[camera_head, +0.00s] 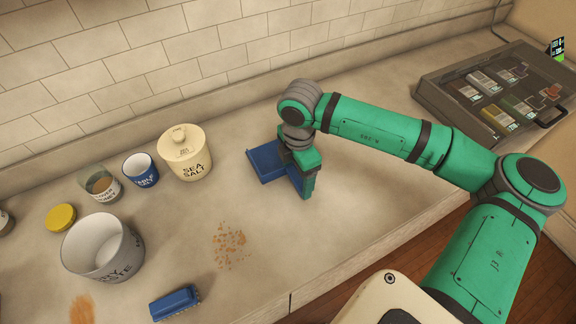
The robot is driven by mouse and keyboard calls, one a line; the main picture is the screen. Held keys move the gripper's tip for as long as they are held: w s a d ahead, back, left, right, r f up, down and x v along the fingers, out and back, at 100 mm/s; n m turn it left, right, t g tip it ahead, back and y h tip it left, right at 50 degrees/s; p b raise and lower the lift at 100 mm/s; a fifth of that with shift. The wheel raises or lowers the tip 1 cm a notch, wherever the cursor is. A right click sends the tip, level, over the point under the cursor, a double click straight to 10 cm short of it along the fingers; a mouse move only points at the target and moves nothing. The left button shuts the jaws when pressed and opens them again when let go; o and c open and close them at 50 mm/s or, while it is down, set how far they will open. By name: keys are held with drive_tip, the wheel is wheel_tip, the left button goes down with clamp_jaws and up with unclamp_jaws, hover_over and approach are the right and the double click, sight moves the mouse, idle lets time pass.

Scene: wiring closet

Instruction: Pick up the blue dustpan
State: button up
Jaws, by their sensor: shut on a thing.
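The blue dustpan (265,167) is on the pale counter, right of the sea salt canister. My gripper (306,190) is at its right end and is shut on it. The gripper body and wrist hide part of the dustpan, including where the fingers meet it. I cannot tell whether the dustpan is resting on the counter or slightly raised.
Left are a sea salt canister (186,160), a blue cup (141,171), a jar (103,185), a yellow lid (60,218) and a white bin (104,249). A blue brush (174,303) and crumbs (230,246) lie in front. A grey case (500,92) stands right.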

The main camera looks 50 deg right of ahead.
drive_tip(key=shift+r, duration=0.15)
drive_tip(key=shift+r, duration=0.3)
drive_tip(key=shift+w+r, duration=0.1)
drive_tip(key=shift+r, duration=0.85)
drive_tip(key=s+a+r, duration=0.3)
drive_tip(key=s+r, duration=0.7)
drive_tip(key=s, duration=0.4)
drive_tip(key=w+f+n, duration=0.7)
drive_tip(key=n, duration=1.1)
drive_tip(key=shift+w+d, duration=0.2)
drive_tip(key=shift+d, duration=0.1)
drive_tip(key=shift+r, duration=0.1)
